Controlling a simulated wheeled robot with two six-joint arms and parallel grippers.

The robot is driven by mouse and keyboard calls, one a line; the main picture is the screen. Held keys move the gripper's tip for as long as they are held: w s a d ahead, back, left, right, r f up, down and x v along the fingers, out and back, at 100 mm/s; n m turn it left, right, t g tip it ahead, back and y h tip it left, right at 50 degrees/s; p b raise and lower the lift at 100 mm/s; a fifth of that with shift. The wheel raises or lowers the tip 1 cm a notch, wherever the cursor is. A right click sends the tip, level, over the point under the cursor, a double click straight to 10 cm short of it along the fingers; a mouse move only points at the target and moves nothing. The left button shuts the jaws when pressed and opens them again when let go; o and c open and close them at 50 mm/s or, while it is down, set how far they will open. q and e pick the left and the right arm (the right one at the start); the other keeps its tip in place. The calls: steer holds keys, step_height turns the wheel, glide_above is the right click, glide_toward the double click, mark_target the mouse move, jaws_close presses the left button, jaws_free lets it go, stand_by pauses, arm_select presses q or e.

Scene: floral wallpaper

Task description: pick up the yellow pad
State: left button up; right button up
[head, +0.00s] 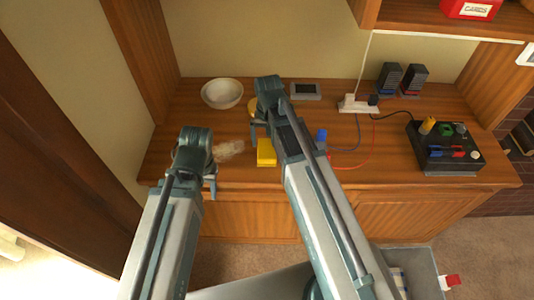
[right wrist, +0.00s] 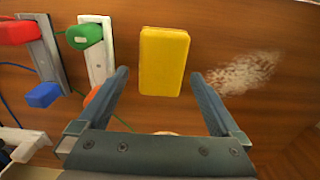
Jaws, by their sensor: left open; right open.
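The yellow pad (head: 266,152) is a small rectangular block lying on the wooden desk near its front edge. In the right wrist view the yellow pad (right wrist: 164,62) appears between my right gripper's two spread fingers, with a visible gap on each side. My right gripper (right wrist: 160,75) is open and empty. In the head view my right gripper (head: 260,138) is by the pad, partly hidden by its own arm; its height above the desk is hard to tell. My left gripper (head: 212,178) is open, left of the pad near the desk's front edge.
A pale scattered patch (head: 229,148) lies left of the pad. A white bowl (head: 222,93) and a grey framed device (head: 305,90) stand behind. A blue object (head: 321,136), wires, a power strip (head: 358,104) and a black box (head: 446,150) are to the right.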

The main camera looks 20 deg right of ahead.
mark_target(267, 148)
step_height(267, 148, down, 5)
steer(key=b, duration=0.4)
steer(key=shift+w+a+f+b, duration=0.1)
steer(key=shift+a+b, duration=0.05)
steer(key=shift+b, duration=0.2)
steer(key=c, duration=1.2)
steer(key=shift+r+p, duration=0.3)
